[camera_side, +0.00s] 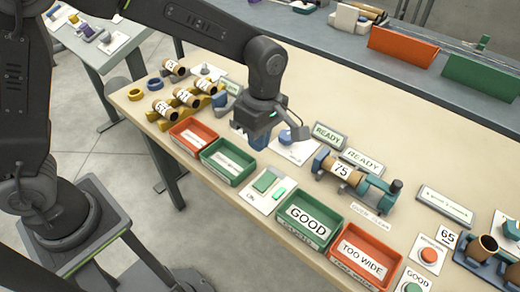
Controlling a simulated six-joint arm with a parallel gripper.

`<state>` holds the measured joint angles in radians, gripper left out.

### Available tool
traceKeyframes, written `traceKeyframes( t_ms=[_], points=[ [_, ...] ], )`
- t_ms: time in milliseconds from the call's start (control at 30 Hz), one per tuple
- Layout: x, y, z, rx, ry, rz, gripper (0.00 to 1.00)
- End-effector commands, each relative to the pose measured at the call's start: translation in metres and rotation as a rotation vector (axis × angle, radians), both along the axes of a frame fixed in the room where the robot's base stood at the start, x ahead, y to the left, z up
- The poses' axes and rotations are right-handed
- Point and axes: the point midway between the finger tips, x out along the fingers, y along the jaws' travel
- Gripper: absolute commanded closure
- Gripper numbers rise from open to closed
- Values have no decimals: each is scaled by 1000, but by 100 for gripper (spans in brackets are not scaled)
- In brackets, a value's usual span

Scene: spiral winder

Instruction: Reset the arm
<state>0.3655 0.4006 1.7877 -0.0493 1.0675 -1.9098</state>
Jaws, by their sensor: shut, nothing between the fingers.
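My gripper (261,144) hangs fingers-down over the middle of the table, behind the green tray, and looks shut and empty. Its fingertips are small and partly dark against a blue shape, so I cannot tell whether it touches the table. My arm reaches in from the upper left.
A GOOD tray (335,236) and a TOO WIDE tray (392,262) line the front edge. Several numbered tubes (183,97) sit in yellow holders at back left.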

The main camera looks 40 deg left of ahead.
Motion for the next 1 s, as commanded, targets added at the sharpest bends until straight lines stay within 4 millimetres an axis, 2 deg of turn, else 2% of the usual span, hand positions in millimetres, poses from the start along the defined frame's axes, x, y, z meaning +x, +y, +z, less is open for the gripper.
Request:
traceKeyframes(
  t_ms=[433, 567, 767, 900, 1000],
  points=[
    [-1, 1, 6, -1, -2, -4, 100],
    [-5, 11, 21, -20, -34, -74, 100],
    [-32, 54, 72, -60, -179, -407, 100],
    [-62, 86, 100, -39, -292, -696, 100],
    [-86, 106, 114, 6, -364, -904, 100]
  ],
)
